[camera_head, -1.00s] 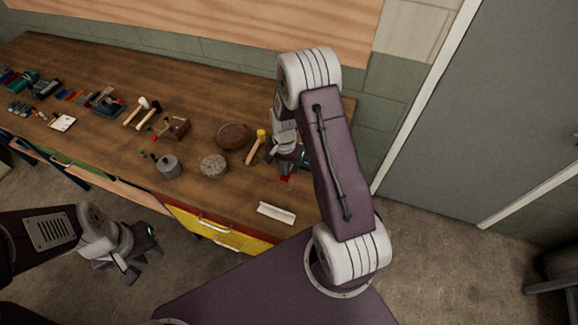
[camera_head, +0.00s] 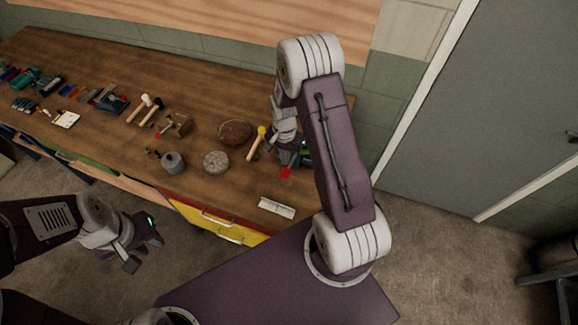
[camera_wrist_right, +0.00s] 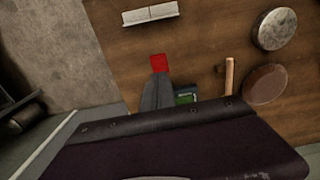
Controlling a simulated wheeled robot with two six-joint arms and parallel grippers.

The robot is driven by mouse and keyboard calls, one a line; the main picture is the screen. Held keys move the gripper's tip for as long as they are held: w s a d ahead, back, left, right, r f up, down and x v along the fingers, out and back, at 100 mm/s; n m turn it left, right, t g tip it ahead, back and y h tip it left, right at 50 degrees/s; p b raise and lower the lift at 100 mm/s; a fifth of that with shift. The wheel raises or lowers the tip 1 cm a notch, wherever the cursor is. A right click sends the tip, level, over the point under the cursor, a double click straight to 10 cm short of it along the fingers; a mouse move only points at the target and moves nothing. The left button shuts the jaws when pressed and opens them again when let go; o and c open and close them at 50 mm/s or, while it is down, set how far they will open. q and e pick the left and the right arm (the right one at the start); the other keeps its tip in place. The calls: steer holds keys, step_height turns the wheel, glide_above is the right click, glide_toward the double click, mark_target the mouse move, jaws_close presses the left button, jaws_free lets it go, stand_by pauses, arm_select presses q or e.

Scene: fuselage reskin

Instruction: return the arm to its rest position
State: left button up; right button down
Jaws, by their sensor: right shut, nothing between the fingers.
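My right arm (camera_head: 335,150) reaches up from the right and bends down over the right end of the workbench (camera_head: 225,90). Its gripper (camera_head: 285,161) is low over the bench, partly hidden by the forearm. In the right wrist view its grey fingers (camera_wrist_right: 157,90) are together with nothing between them. Their tips appear beside a small red square (camera_wrist_right: 158,63), which also shows in the head view (camera_head: 286,173); whether they touch it I cannot tell. My left gripper (camera_head: 146,252) hangs open and empty in front of the bench.
Near the right gripper are a yellow-headed mallet (camera_head: 257,143), a brown round block (camera_head: 235,132), a grey round block (camera_head: 216,162) and a pale angled strip (camera_head: 276,208). A metal can (camera_head: 173,162) and several tools lie further left. A grey door (camera_head: 500,100) stands right.

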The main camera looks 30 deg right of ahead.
stand_by(0.3)
steer(key=shift+f, duration=0.1)
steer(key=a+n+t+b, duration=0.25)
steer(key=a+b, duration=0.35)
steer(key=b, duration=0.6)
steer(key=s+a+f+n+g+b, duration=0.1)
steer(key=s+n+b, duration=0.1)
steer(key=s+n, duration=0.5)
steer(key=s, duration=0.5)
steer(key=shift+s+a+f, duration=0.15)
steer(key=shift+s+a, duration=0.15)
steer(key=shift+s, duration=0.15)
